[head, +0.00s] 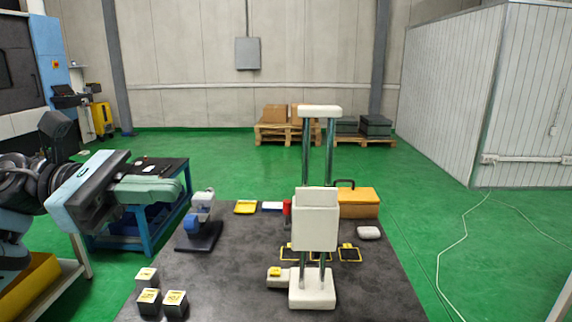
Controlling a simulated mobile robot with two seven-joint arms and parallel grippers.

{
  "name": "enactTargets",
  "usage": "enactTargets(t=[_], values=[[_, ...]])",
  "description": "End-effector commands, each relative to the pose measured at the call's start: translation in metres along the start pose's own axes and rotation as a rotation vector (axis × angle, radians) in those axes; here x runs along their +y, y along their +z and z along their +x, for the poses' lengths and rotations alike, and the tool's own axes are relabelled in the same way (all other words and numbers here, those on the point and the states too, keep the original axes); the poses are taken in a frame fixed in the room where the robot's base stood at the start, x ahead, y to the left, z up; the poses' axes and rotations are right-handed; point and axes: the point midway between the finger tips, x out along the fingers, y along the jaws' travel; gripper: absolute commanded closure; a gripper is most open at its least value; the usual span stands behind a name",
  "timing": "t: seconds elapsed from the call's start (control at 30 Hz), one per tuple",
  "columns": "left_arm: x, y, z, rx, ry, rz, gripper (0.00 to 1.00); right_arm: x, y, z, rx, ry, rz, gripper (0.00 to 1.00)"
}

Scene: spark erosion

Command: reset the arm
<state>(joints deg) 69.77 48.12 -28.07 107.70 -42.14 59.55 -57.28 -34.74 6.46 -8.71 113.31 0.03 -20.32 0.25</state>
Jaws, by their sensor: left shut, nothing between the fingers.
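My left gripper (150,189) comes in from the left, a grey and pale teal body on a dark arm. It is shut and empty, held in the air in front of the blue workbench, left of the dark table and apart from the things on it. My right gripper is not in view. On the dark table (235,285) stands a white device (316,220) with two upright metal posts, a top bar, a white block on the posts and a white base. A small grey and blue device (200,220) stands on a dark plate at the table's left.
Several small blocks with yellow labels (148,300) sit at the table's front left. A yellow toolbox (358,203), yellow tray (245,207), yellow frames (349,254) and white rounded item (369,232) lie around the device. A blue workbench (145,237) stands left. Green floor (430,210) is open right.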

Motion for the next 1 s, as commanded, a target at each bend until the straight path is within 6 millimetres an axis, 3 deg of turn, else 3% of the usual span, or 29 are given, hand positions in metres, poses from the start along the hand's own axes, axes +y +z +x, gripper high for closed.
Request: enactTargets(t=[0.33,0.47,0.77,0.87,1.0], values=[[0.009,-0.053,0.015,-0.279,0.073,-0.427,1.00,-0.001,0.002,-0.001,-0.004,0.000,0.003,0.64],[0.013,-0.085,0.017,-0.423,0.125,-0.661,1.00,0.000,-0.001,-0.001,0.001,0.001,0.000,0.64],[0.007,-0.199,0.003,-0.829,0.315,-1.325,1.00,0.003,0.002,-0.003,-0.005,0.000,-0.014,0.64],[-0.006,-0.246,-0.005,-0.969,0.394,-1.546,1.00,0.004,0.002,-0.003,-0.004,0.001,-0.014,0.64],[-0.038,-0.315,-0.017,-1.173,0.523,-1.844,1.00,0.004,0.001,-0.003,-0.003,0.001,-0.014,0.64]])
